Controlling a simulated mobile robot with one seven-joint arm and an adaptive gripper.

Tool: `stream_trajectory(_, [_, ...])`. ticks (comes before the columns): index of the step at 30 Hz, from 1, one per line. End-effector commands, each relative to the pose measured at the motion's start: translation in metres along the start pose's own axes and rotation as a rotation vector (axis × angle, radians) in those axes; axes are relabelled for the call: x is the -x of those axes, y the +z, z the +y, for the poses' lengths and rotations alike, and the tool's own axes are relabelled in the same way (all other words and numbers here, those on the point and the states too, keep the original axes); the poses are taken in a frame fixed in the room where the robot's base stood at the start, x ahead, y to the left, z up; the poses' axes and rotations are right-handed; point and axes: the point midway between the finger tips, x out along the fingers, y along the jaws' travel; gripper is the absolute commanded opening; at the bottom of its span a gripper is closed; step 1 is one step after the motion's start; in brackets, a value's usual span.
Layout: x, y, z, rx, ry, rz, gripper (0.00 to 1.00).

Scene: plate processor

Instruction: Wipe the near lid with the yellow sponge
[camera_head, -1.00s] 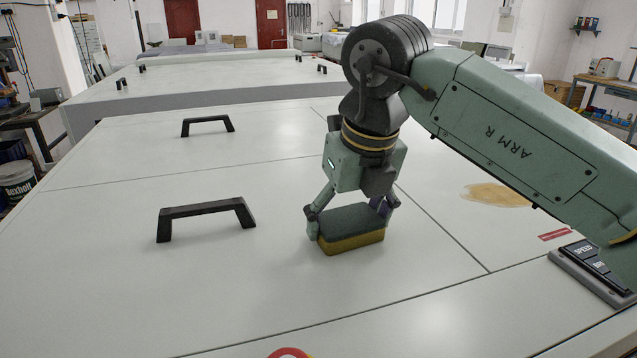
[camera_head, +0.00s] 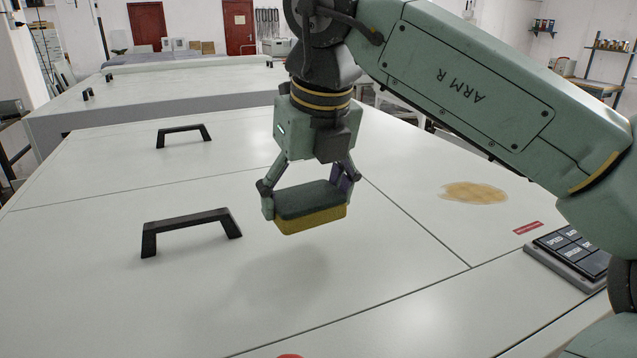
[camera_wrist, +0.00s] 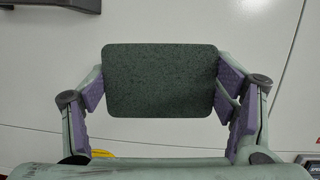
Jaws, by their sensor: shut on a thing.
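The yellow sponge (camera_head: 311,220) has a dark green top pad, which also shows in the wrist view (camera_wrist: 160,80). My gripper (camera_head: 307,195) is shut on it from both sides. The sponge hangs roughly level above the near lid (camera_head: 380,250), with a soft shadow below and a visible gap. The near lid is a pale panel with a black handle (camera_head: 191,224), which stands left of the sponge. No clear stain shows on its visible surface. A tan stain (camera_head: 475,192) lies on the panel beyond the seam to the right.
A second black handle (camera_head: 184,132) stands on the panel behind. A button panel (camera_head: 572,250) and a red label (camera_head: 528,228) sit at the right. Part of a red object (camera_head: 291,356) shows at the bottom edge. The near lid's surface is clear around the sponge, apart from its handle.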

Motion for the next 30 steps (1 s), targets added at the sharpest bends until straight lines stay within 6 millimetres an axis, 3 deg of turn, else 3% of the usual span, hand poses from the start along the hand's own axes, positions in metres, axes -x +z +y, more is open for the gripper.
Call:
stream_trajectory(9, [0.024,0.003,0.009,0.007,0.001,0.000,0.52])
stream_trajectory(30, [0.025,0.003,0.009,0.008,0.002,-0.001,0.52])
